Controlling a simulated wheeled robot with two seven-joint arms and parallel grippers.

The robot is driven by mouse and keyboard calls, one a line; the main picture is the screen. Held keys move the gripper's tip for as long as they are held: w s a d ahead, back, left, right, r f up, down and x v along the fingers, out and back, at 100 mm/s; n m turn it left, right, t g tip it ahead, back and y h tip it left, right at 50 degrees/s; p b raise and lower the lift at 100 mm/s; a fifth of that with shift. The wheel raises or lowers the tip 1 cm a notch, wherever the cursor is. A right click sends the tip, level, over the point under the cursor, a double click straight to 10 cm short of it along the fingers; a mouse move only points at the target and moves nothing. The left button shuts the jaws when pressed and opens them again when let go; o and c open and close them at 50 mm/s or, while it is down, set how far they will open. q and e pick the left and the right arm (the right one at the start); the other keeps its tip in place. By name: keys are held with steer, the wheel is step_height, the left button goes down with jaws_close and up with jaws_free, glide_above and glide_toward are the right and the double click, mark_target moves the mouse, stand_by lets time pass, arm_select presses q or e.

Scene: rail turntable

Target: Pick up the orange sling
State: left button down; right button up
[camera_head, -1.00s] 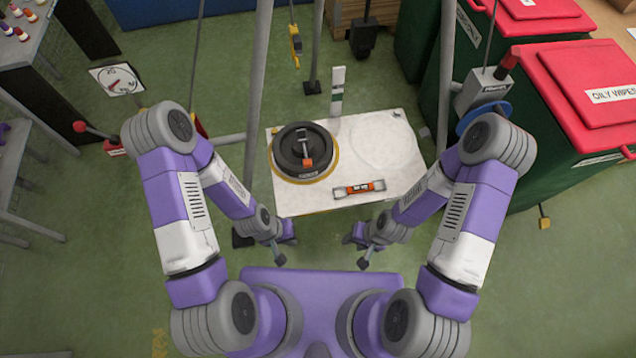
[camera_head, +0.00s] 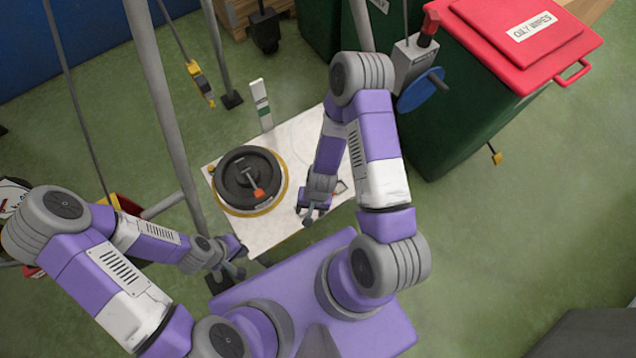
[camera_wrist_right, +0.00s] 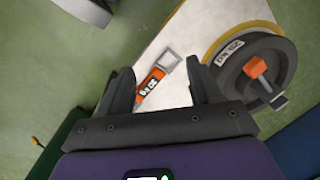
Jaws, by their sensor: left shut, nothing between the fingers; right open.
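The orange sling (camera_wrist_right: 152,82), a short orange strap with a metal end fitting, lies flat on the white table plate (camera_wrist_right: 160,52). In the head view my right forearm and gripper hide most of it; only a grey end (camera_head: 341,187) shows beside the forearm. My right gripper (camera_wrist_right: 163,84) is open above the table, and the sling appears between its two fingers, not clasped. It also shows in the head view (camera_head: 308,212) over the plate's right part. My left gripper (camera_head: 238,258) is shut and empty, off the plate's near left edge.
A black round weight (camera_head: 246,178) with an orange handle tag sits on the plate, left of my right gripper. Grey posts (camera_head: 165,100) rise behind on the left. A crank box (camera_head: 411,62) and red-lidded green bin (camera_head: 470,105) stand at right.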

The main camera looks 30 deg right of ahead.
steer(key=w+d+f+m+b, duration=0.1)
steer(key=w+d+f+m, duration=0.1)
steer(key=f+m, duration=0.1)
steer(key=w+d+f+m+h+b, duration=0.1)
steer(key=w+d+f+m+b, duration=0.1)
steer(key=d+f+m, duration=0.1)
steer(key=w+d+f+m+h+b, duration=0.1)
steer(key=w+d+f+m+b, duration=0.1)
steer(key=w+d+f+m, duration=0.1)
steer(key=shift+f+m, duration=0.3)
steer(key=shift+m, duration=0.3)
steer(key=f+b, duration=0.1)
steer(key=f, duration=0.1)
steer(key=f+b, duration=0.2)
steer(key=f, duration=0.1)
steer(key=f+b, duration=0.1)
steer(key=f, duration=0.1)
steer(key=shift+w+d+f, duration=0.25)
steer(key=shift+w+f, duration=0.05)
steer(key=shift+w, duration=0.05)
steer(key=shift+r, duration=0.1)
jaws_close()
step_height(320, 180, up, 10)
steer(key=p, duration=0.6)
steer(key=shift+p, duration=0.3)
